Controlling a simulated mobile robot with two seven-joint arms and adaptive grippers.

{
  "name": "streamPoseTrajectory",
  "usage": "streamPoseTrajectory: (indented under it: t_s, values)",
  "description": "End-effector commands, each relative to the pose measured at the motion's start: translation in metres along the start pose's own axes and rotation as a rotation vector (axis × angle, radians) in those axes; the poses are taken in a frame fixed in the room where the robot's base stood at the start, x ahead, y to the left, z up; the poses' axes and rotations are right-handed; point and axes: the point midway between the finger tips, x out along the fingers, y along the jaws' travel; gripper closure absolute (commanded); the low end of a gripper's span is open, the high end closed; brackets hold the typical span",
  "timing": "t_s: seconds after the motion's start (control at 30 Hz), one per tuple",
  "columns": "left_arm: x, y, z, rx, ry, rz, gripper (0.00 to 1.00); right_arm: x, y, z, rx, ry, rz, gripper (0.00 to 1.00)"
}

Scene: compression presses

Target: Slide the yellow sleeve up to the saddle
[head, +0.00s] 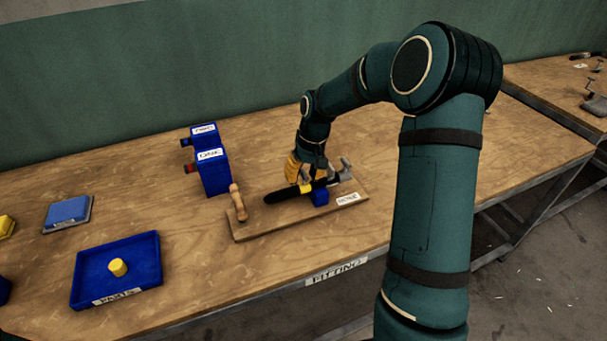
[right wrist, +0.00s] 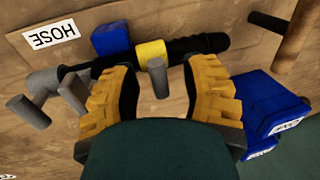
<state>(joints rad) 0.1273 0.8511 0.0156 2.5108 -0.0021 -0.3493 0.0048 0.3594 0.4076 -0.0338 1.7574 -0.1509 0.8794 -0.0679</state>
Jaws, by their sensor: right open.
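The yellow sleeve (head: 305,188) is around the black hose (head: 284,196) on the HOSE board; it also shows in the right wrist view (right wrist: 150,53). A blue block (head: 320,197), which looks like the saddle, sits under the hose just right of the sleeve; in the right wrist view the block (right wrist: 110,40) is left of the sleeve. My right gripper (head: 311,174) is above the hose, fingers pointing down. In its wrist view the gripper (right wrist: 160,85) is open, with a grey post (right wrist: 157,78) showing between its fingers. My left gripper is not in view.
The wooden board (head: 262,229) has grey metal posts at the right and a wooden handle (head: 238,203) at the left. Blue boxes (head: 213,178) stand behind it. A blue PARTS tray (head: 152,278) with a yellow cylinder (head: 118,267) is at left. Bare table lies between tray and board.

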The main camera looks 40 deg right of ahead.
Motion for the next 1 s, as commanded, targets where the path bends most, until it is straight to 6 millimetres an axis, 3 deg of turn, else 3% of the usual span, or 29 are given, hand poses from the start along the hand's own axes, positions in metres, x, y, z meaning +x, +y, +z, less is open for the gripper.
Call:
streamPoseTrajectory:
  t_s: [0.17, 0.6, 0.8, 1.0]
  values:
    - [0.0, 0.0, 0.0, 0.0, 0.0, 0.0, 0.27, -0.017, 0.0, -0.001, 0.0, 0.005, 0.0, 0.55]
    - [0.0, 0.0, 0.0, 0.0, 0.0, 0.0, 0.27, -0.1, 0.0, -0.001, 0.0, 0.005, 0.001, 0.55]
    - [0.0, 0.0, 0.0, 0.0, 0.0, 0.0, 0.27, -0.117, 0.0, 0.0, 0.0, 0.001, 0.0, 0.55]
    - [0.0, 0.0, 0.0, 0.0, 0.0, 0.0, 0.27, -0.12, 0.0, 0.0, 0.0, 0.001, 0.0, 0.55]
